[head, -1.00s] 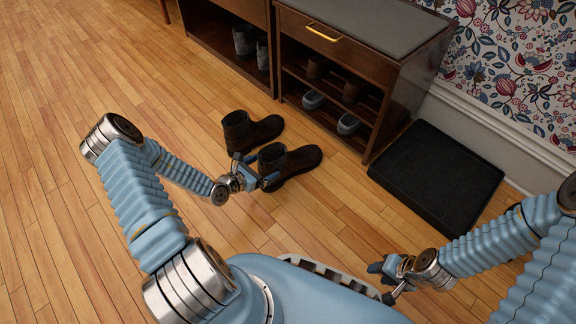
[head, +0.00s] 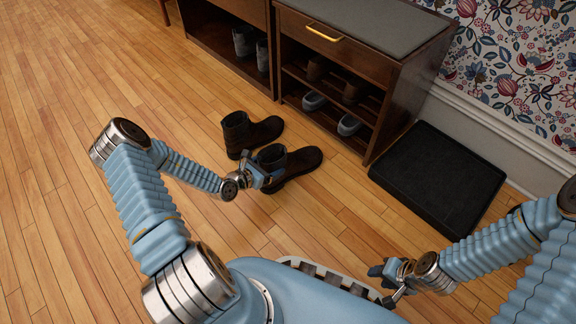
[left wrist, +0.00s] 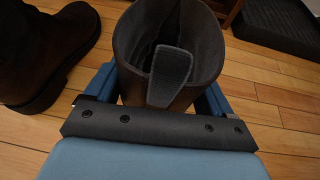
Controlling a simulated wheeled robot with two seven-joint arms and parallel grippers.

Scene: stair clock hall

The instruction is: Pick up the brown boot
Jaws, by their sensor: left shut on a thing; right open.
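Two dark brown boots stand on the wooden floor in front of the shoe cabinet. The nearer brown boot (head: 296,163) has its toe toward the right. My left gripper (head: 268,172) is shut on its shaft. In the left wrist view, the boot's open shaft (left wrist: 170,50) sits between the two blue fingers, and a grey tongue or tab shows inside it. The other boot (head: 250,133) stands just behind, apart from the gripper; part of it shows in the left wrist view (left wrist: 45,50). My right gripper (head: 388,278) is open and empty at the lower right.
The dark wood cabinet (head: 400,85) has a drawer and shelves holding several shoes. A second cabinet (head: 212,30) beside it holds grey boots (head: 243,42). A black tray (head: 438,178) lies on the floor along the wall at right. The floor at left is clear.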

